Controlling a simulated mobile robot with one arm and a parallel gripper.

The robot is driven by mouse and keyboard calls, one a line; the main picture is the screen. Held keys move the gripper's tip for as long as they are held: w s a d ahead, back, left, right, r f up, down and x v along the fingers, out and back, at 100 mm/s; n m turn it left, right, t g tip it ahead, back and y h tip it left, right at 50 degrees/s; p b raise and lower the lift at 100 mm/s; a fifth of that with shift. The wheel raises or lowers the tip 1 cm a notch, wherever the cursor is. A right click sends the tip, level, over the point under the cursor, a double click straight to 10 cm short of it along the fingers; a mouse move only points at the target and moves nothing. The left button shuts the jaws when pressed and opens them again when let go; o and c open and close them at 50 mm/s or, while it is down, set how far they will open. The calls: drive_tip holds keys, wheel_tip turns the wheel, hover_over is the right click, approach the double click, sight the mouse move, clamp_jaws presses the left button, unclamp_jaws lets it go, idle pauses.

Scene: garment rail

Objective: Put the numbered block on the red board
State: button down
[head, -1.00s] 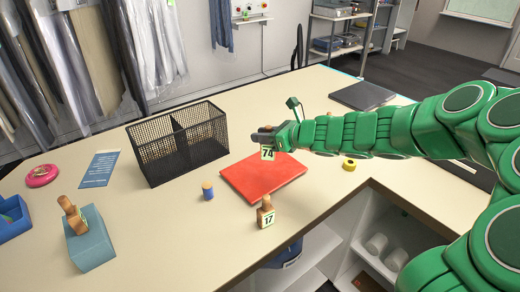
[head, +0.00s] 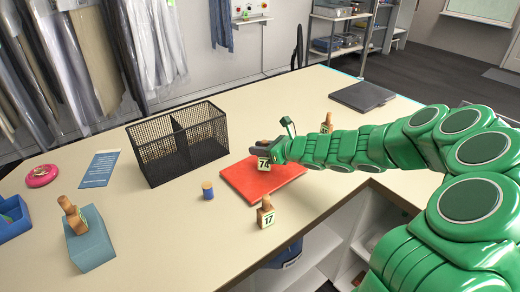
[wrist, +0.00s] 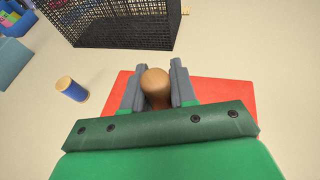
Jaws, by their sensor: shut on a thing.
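The numbered block (head: 264,163), with a tag reading 74, is in my gripper (head: 264,150) at the far left part of the red board (head: 262,187). I cannot tell whether its base touches the board. In the wrist view, the block's rounded wooden top (wrist: 155,84) sits between the two grey fingers of my gripper (wrist: 157,90). The red board (wrist: 225,93) lies below and to both sides of the fingers. The lower part of the block is hidden in that view.
A wooden block tagged 17 (head: 265,213) stands before the board, near the table edge. A thread spool (head: 207,190) and black mesh basket (head: 180,145) are left. Another wooden block (head: 327,123) is behind my arm. A teal block (head: 92,242) bears a wooden piece.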

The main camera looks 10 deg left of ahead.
drive_tip(key=shift+f, duration=0.3)
drive_tip(key=c, duration=0.9)
unclamp_jaws()
drive_tip(key=shift+r, duration=0.2)
drive_tip(key=v, duration=1.2)
